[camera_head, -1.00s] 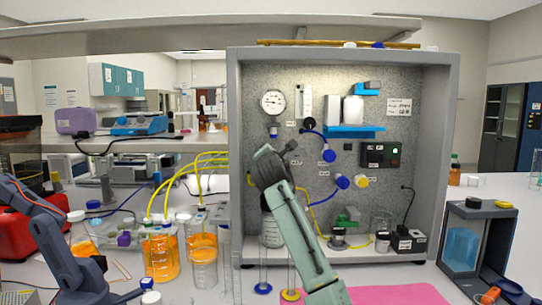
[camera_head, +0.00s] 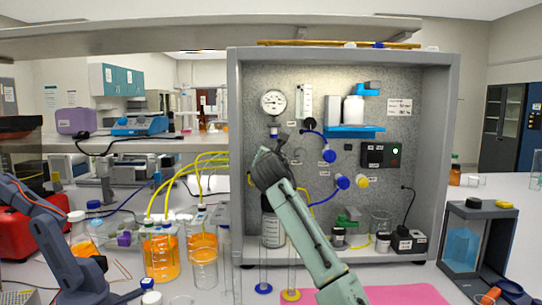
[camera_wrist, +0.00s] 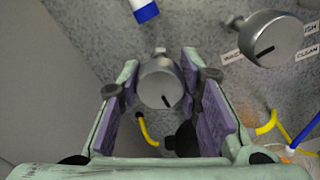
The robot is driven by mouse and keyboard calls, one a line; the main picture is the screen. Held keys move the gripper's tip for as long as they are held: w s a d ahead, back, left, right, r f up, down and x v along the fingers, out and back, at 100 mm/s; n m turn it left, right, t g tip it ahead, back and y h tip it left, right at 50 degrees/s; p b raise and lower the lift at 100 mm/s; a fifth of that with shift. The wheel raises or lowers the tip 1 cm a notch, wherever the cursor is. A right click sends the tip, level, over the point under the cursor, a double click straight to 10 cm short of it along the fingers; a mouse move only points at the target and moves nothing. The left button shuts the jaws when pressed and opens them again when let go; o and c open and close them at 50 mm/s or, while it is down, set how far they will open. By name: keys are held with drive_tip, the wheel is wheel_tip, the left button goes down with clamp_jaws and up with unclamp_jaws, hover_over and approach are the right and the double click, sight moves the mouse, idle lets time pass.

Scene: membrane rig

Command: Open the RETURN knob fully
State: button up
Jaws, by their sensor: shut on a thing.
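A round grey metal knob (camera_wrist: 160,82) with a black pointer line sits on the speckled panel, between the two purple-padded fingers of my gripper (camera_wrist: 160,72). The fingers are shut on it, one on each side. The pointer line slants toward the lower right. No label shows beside this knob, so I cannot read whether it is RETURN. In the head view my gripper (camera_head: 270,165) is up against the panel's left part and hides the knob.
A second grey knob (camera_wrist: 272,38), with labels reading partly WASH and CLEAN, sits close to the upper right. A pressure gauge (camera_head: 273,102), blue fittings (camera_head: 328,156) and yellow tubing (camera_wrist: 268,122) are nearby. The cabinet's left wall (camera_head: 236,170) stands close to my gripper.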

drive_tip(key=shift+f, duration=0.2)
drive_tip(key=o, duration=1.2)
drive_tip(key=shift+r, duration=0.15)
drive_tip(key=s, duration=1.2)
